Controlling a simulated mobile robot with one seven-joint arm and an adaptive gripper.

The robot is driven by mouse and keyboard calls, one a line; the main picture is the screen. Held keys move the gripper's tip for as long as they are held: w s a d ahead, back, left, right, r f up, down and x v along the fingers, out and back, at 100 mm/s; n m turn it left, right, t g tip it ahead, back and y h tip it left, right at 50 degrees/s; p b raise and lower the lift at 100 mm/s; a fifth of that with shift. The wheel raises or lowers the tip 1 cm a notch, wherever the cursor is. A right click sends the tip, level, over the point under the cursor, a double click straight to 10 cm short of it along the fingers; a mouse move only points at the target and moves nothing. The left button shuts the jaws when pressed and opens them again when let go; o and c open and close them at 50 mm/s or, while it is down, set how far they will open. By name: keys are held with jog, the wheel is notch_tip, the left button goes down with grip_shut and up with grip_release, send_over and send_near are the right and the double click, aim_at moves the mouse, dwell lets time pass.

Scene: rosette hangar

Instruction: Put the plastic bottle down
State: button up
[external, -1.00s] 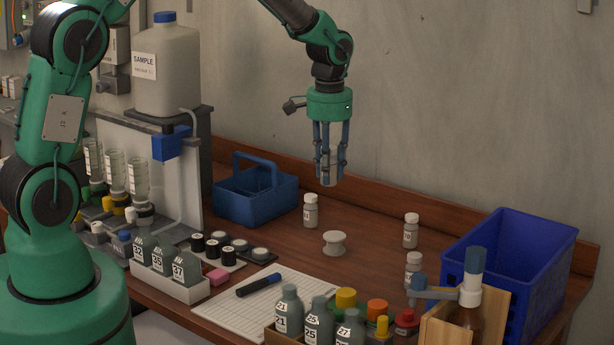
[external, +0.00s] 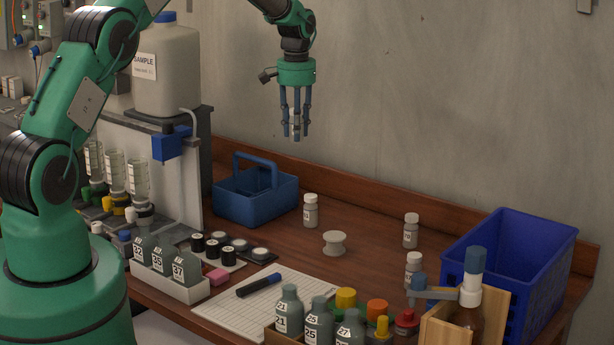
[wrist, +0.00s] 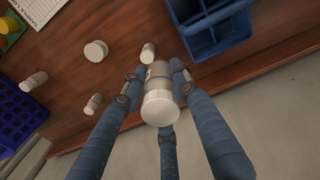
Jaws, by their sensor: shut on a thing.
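My gripper (external: 295,133) is shut on a small plastic bottle and holds it in the air above the back of the table. In the wrist view the bottle (wrist: 159,98) is grey-white with a white cap facing the camera, gripped between blue fingers. In the external view the fingers mostly hide it. The wooden table (external: 375,262) lies below, and the bottle is well clear of it. A blue tote with a handle (external: 256,199) stands below and left of my gripper.
Similar white bottles stand at the back (external: 311,211), at the right (external: 411,231) and nearer the front (external: 413,268). A pale spool (external: 334,243) sits mid-table. A blue crate (external: 548,262) stands at right. Bare wood lies between the spool and the right bottles.

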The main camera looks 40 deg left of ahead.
aim_at(262, 173)
jog(key=w+a+f+n+p, duration=0.1)
jog(key=w+a, duration=0.1)
jog(key=a, duration=0.6)
jog(key=w+a+f+n+p, duration=0.1)
jog(key=w+a, duration=0.1)
jog(key=a, duration=0.6)
jog(key=f, duration=0.4)
jog(key=shift+s+d+f, duration=0.15)
jog(key=shift+d+f, duration=0.1)
jog(key=shift+f, duration=0.05)
notch_tip(262, 173, down, 6)
jog(key=shift+f, duration=0.15)
jog(key=shift+f+p, duration=0.35)
jog(key=shift+f, duration=1.5)
jog(key=shift+f+b, duration=0.6)
